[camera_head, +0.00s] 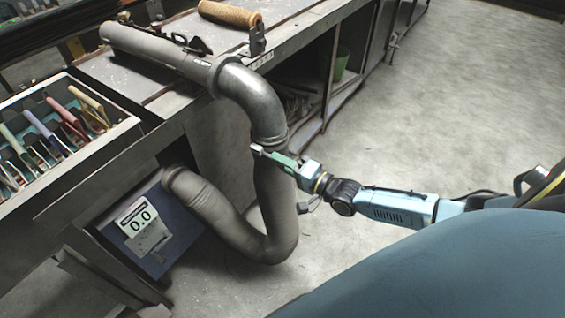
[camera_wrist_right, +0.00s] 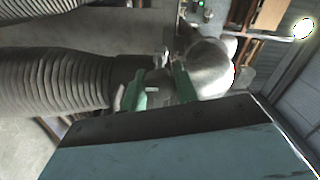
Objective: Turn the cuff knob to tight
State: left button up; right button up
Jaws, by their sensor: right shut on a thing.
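A grey ribbed hose (camera_head: 275,215) hangs from a metal elbow pipe (camera_head: 255,97) at the bench edge and loops to a blue box below. The hose's upper end meets the elbow at a cuff (camera_head: 272,140). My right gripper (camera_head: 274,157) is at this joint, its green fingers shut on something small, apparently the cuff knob. In the right wrist view, the fingers (camera_wrist_right: 158,88) stand either side of the joint between the ribbed hose (camera_wrist_right: 55,82) and the smooth elbow (camera_wrist_right: 208,68). The knob is mostly hidden and its setting cannot be read. My left gripper is not in view.
The blue box (camera_head: 178,225) under the bench carries a display (camera_head: 138,216) reading 00. A tray (camera_head: 125,127) of coloured-handled tools is at the left. A brown cylinder (camera_head: 230,14) lies on the bench. The floor (camera_head: 450,100) to the right is clear.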

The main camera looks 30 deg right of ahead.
jog(key=o, duration=1)
jog(key=shift+s, duration=0.1)
jog(key=p+v, duration=0.1)
jog(key=v, duration=1.2)
jog(key=shift+s+d, duration=0.1)
jog(key=s+f+n+g+h, duration=0.2)
jog(key=s+f+g, duration=0.15)
jog(key=f, duration=0.55)
jog(key=s+f+n+g+h, duration=0.2)
jog(key=s+f+n, duration=0.15)
jog(key=f, duration=0.55)
jog(key=s+f+n+g+h, duration=0.2)
jog(key=s+f, duration=0.2)
jog(key=f, duration=0.5)
jog(key=s+a+f+n+g, duration=0.1)
jog(key=s+a+f+g, duration=0.1)
jog(key=s, duration=0.5)
jog(key=s+a+f+n+g, duration=0.2)
jog(key=s+a+f+g, duration=0.1)
jog(key=s+a+f, duration=0.1)
jog(key=s+a+f+n+g, duration=0.2)
jog(key=s+f, duration=0.3)
jog(key=s, duration=0.4)
jog(key=shift+s+a+f+n+g+h, duration=0.1)
jog(key=shift+s+a+n+g+h, duration=0.25)
jog(key=shift+a+g, duration=0.3)
